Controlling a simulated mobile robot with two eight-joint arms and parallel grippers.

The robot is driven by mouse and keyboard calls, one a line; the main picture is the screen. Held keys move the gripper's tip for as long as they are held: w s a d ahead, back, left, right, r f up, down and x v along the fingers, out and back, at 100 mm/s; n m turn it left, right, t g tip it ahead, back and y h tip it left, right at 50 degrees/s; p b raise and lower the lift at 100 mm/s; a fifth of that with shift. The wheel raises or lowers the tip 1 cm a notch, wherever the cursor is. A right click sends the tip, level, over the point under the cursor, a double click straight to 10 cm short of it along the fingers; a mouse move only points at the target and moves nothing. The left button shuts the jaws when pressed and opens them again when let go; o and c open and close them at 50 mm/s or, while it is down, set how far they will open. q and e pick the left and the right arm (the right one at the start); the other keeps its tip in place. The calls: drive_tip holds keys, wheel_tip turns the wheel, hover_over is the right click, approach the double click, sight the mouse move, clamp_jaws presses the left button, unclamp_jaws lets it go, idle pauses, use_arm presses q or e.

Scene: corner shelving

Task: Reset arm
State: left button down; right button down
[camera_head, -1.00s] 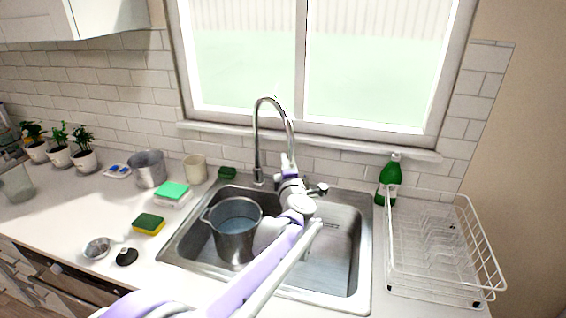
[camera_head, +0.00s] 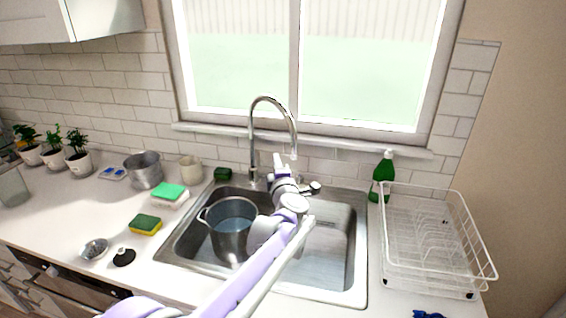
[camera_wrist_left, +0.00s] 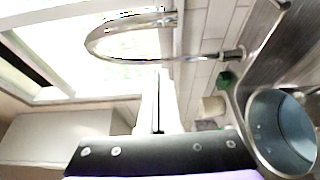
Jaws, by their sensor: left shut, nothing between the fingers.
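My left arm reaches from the lower left over the sink in the head view. My left gripper (camera_head: 281,162) is at its far end, in front of the faucet (camera_head: 253,140). Its fingers are shut with nothing between them. The metal pot (camera_head: 231,240) stands in the sink (camera_head: 335,270), partly behind my arm, and also shows in the wrist view (camera_wrist_left: 262,140). My right gripper is not in view.
A white dish rack (camera_head: 480,235) and green bottle (camera_head: 382,178) stand right of the sink. Sponges (camera_head: 146,225), a cup (camera_head: 190,168), a metal bucket (camera_head: 145,172) and potted plants (camera_head: 78,160) are on the left counter. A blue thing (camera_head: 427,315) shows at the bottom edge.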

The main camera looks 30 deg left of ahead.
use_arm(q)
drive_tip(key=s+d+m+t+h, duration=0.1)
drive_tip(key=s+d+m+h, duration=0.35)
drive_tip(key=d, duration=0.35)
drive_tip(key=s+d+m+t+h, duration=0.2)
drive_tip(key=s+d+m+h, duration=0.2)
drive_tip(key=s+d+m, duration=0.3)
drive_tip(key=s+d+f+m+g+h, duration=0.1)
drive_tip(key=s+d+f+m+g, duration=0.1)
drive_tip(key=s+f, duration=0.3)
drive_tip(key=s+d+f+m+g+h, duration=0.2)
drive_tip(key=s+f+m+g, duration=0.1)
drive_tip(key=s+f+m, duration=0.2)
drive_tip(key=s+d+f+m+g+h, duration=0.1)
drive_tip(key=s+d+f+m+g, duration=0.1)
drive_tip(key=s+d+f+m, duration=0.1)
drive_tip(key=shift+s+d+f+m+g+b, duration=0.1)
drive_tip(key=shift+s+f+m+g+b, duration=0.4)
drive_tip(key=shift+s+f, duration=0.85)
drive_tip(key=s+a+f+m+g+y, duration=0.2)
drive_tip(key=s+a+f+g, duration=0.2)
drive_tip(key=s+f, duration=0.4)
drive_tip(key=s, duration=0.2)
drive_tip(key=shift+s+m, duration=0.35)
drive_tip(key=shift+s, duration=0.05)
drive_tip(key=shift+r, duration=0.1)
